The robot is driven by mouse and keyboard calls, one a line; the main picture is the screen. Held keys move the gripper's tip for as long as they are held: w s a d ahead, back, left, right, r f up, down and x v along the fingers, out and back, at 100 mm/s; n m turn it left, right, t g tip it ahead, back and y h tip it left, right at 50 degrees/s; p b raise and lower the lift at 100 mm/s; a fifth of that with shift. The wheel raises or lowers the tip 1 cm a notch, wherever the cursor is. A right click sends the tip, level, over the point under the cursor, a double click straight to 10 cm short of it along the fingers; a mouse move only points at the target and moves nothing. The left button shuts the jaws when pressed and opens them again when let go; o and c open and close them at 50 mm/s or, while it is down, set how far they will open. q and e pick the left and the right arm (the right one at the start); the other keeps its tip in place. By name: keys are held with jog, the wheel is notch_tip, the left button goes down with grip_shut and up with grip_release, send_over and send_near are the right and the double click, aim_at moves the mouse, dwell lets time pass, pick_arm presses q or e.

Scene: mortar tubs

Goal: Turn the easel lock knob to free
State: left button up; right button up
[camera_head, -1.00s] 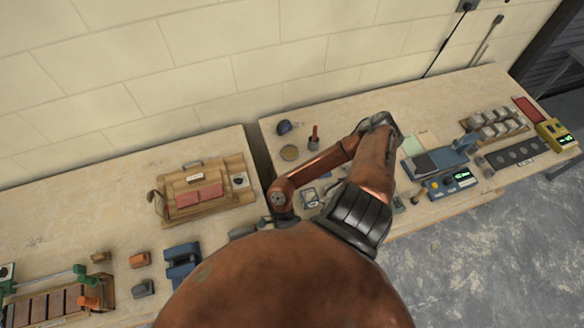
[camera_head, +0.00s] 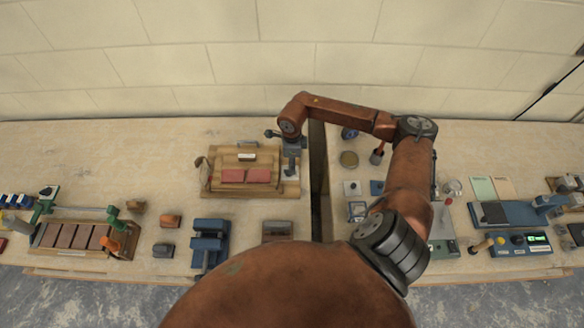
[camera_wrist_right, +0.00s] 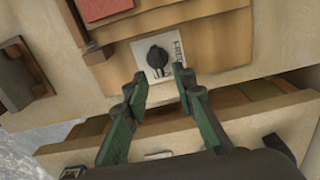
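The wooden easel (camera_head: 215,180) with two red tiles stands on the left bench in the head view. Its lock knob (camera_wrist_right: 157,59) is black on a white plate (camera_wrist_right: 147,47) in the right wrist view, with lettering that looks like "FREE" on the plate's right side. The knob's pointer looks slightly tilted. In the head view my right gripper (camera_head: 290,172) is over the plate at the easel's right end and hides the knob. In the wrist view the green fingers of my right gripper (camera_wrist_right: 161,84) are apart and empty, just short of the knob. My left gripper is out of view.
A gap (camera_head: 318,175) separates the two benches just right of the easel. A blue clamp-like fixture (camera_head: 209,243) and small blocks stand in front of the easel. A rack of brown tiles (camera_head: 75,237) is at left. The bench behind the easel is clear.

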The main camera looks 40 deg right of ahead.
jog(key=shift+f, duration=1.25)
jog(key=shift+c, duration=0.5)
grip_shut()
